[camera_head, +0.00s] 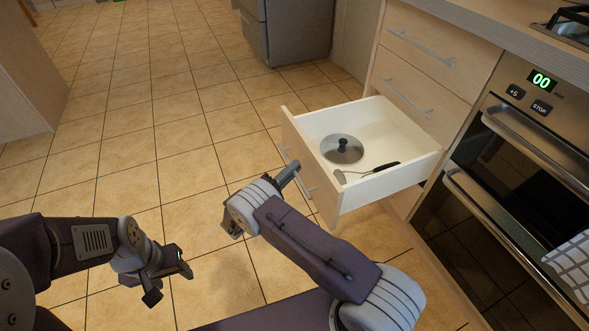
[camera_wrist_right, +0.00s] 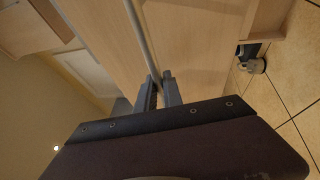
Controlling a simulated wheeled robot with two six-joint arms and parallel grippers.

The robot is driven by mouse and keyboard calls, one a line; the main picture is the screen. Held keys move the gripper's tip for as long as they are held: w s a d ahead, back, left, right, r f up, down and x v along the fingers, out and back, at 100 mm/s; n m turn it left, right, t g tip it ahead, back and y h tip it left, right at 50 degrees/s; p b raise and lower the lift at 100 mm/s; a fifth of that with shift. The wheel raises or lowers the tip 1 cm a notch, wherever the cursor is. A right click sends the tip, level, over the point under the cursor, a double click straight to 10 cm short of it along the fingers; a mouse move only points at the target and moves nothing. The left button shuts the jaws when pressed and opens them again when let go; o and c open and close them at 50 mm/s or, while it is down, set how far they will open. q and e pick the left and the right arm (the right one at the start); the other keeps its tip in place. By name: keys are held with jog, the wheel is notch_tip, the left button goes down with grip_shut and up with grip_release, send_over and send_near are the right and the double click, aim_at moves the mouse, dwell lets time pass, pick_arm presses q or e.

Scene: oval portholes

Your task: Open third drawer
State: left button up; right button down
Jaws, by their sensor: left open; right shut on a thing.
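The third drawer (camera_head: 318,187) from the top stands pulled well out of the wooden cabinet in the head view. Its bar handle (camera_head: 309,190) is on the front panel. My right gripper (camera_head: 290,170) is at this handle. In the right wrist view the fingers of my right gripper (camera_wrist_right: 159,90) are closed around the handle bar (camera_wrist_right: 141,42), in front of the wooden drawer front (camera_wrist_right: 195,45). My left gripper (camera_head: 169,284) is open and empty, low over the floor, apart from the cabinet.
In the drawer lie a pan lid (camera_head: 342,149) with a black knob and a black-handled utensil (camera_head: 370,171). Two shut drawers (camera_head: 405,75) are above it. An oven (camera_head: 510,170) stands to the right. The tiled floor (camera_head: 150,120) left of the drawer is clear.

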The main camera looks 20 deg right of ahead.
jog(key=c, duration=1.8)
grip_release()
jog(key=shift+o, duration=0.2)
jog(key=shift+s+a, duration=0.1)
jog(key=shift+a, duration=0.1)
jog(key=p+v, duration=0.2)
jog(key=v, duration=0.6)
jog(key=shift+s+a+f, duration=0.2)
jog(key=shift+a, duration=0.05)
